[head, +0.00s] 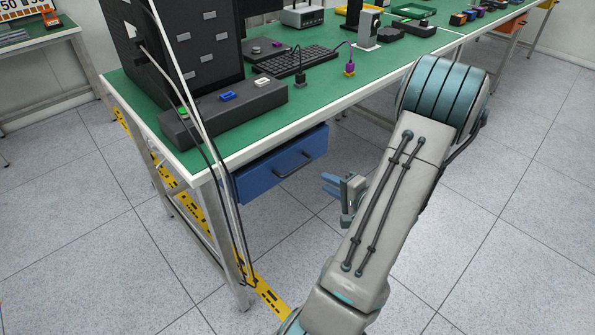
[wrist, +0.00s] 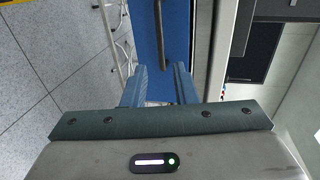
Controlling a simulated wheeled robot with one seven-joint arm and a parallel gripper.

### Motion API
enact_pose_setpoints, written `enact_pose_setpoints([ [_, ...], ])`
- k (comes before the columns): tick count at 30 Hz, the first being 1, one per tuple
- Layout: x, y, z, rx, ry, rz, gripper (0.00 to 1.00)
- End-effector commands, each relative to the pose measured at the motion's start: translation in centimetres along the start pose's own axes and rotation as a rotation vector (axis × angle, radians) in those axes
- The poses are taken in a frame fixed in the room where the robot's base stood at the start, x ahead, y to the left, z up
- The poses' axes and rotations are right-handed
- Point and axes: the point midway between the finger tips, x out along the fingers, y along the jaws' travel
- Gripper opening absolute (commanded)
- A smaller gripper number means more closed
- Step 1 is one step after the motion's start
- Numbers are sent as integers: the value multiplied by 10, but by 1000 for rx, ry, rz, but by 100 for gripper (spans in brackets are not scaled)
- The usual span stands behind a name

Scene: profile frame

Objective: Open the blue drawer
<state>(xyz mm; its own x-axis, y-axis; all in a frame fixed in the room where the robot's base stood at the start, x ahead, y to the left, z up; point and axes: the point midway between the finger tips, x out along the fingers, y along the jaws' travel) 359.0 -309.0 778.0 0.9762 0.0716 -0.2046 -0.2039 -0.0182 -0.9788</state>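The blue drawer (head: 265,172) hangs under the green workbench top (head: 215,140) and looks closed. Its dark bar handle (head: 293,165) is on the front face. In the wrist view the drawer front (wrist: 146,40) and its handle (wrist: 163,35) show ahead of the fingers. My gripper (head: 330,184) is right of the drawer in the head view, apart from it. In the wrist view my gripper (wrist: 160,84) has its two blue fingers spread, with a gap between them and nothing held. The handle lies beyond the fingertips, roughly in line with the gap.
A black cabinet (head: 185,45), a grey box with coloured buttons (head: 225,110) and a keyboard (head: 291,62) stand on the bench. Dark cables hang past the near bench leg (head: 222,240). Yellow marking (head: 270,296) runs along the floor. Floor right of the drawer is clear.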

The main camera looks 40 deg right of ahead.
Motion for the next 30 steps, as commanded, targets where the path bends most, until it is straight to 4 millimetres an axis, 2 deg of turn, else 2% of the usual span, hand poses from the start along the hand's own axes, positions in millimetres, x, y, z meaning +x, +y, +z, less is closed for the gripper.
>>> enact_pose_setpoints([
  [12, 84, -1, 2, 0, -8, -1, 26],
  [18, 116, -1, 2, -1, -7, 1, 26],
  [24, 129, -1, 2, 0, -5, 1, 26],
  [30, 130, -1, 2, 0, -5, 1, 26],
])
